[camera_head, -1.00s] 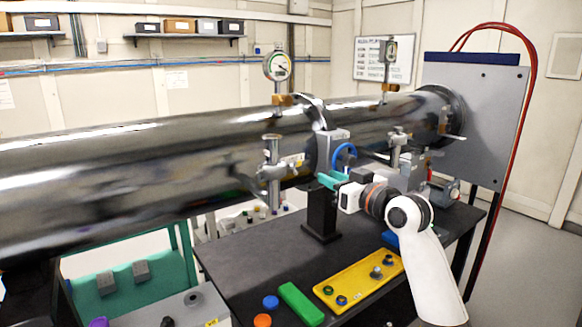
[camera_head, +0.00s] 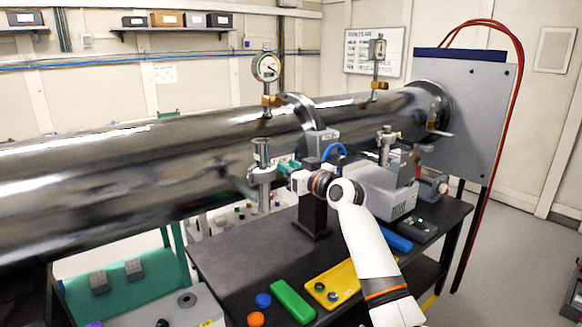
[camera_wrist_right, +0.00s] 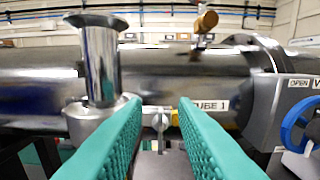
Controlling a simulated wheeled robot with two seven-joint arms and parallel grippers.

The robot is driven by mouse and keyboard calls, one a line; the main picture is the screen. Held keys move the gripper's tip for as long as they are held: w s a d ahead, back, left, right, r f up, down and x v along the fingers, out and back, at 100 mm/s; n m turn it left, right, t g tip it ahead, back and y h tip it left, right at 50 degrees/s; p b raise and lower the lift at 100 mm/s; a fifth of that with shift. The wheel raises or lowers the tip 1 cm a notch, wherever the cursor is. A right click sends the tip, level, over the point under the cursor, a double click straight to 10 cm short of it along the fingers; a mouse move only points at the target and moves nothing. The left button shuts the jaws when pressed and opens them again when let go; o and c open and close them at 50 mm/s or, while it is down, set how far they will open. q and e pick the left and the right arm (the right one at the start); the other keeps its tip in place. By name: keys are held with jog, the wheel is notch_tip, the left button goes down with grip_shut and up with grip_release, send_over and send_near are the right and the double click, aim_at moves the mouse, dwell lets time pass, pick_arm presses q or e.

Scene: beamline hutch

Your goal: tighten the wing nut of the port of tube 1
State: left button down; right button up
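Tube 1 (camera_head: 120,160) is the long shiny metal tube; its "TUBE 1" label (camera_wrist_right: 208,106) shows in the right wrist view. Its port (camera_head: 262,172) is a steel stub with a flange, standing left of the fingers in the right wrist view (camera_wrist_right: 101,65). A small grey wing nut (camera_wrist_right: 160,122) shows between and beyond my fingertips, beside the port's base. I cannot make it out in the head view. My right gripper (camera_head: 287,166) has teal fingers, open and empty, just right of the port. In the right wrist view the fingertips (camera_wrist_right: 160,103) stand apart on either side of the nut. My left gripper is out of view.
A blue valve handwheel (camera_wrist_right: 298,125) sits right of the fingers. A pressure gauge (camera_head: 266,67) rises above the tube. The black bench (camera_head: 235,265) below carries a green block (camera_head: 292,301), a yellow tray (camera_head: 348,270) and a grey pump (camera_head: 385,195).

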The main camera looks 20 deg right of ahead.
grip_shut()
jog(key=shift+d+m, duration=0.1)
jog(key=shift+m, duration=0.2)
jog(key=shift+w+d+f+m+p, duration=0.15)
jog(key=shift+f+m+p, duration=0.35)
jog(key=shift+m+p, duration=2.45)
jog(key=shift+d+f+m+p, duration=0.2)
jog(key=shift+f+m+p, duration=0.4)
jog(key=shift+m, duration=4.5)
jog(key=shift+w+d+f+m+p, duration=0.15)
jog(key=shift+f+m+p, duration=0.25)
jog(key=shift+m+p, duration=2.6)
jog(key=shift+f+m+b, duration=0.1)
jog(key=shift+m+b, duration=0.95)
jog(key=shift+m, duration=0.1)
grip_release()
jog(key=shift+s+d, duration=0.1)
jog(key=shift+d, duration=0.1)
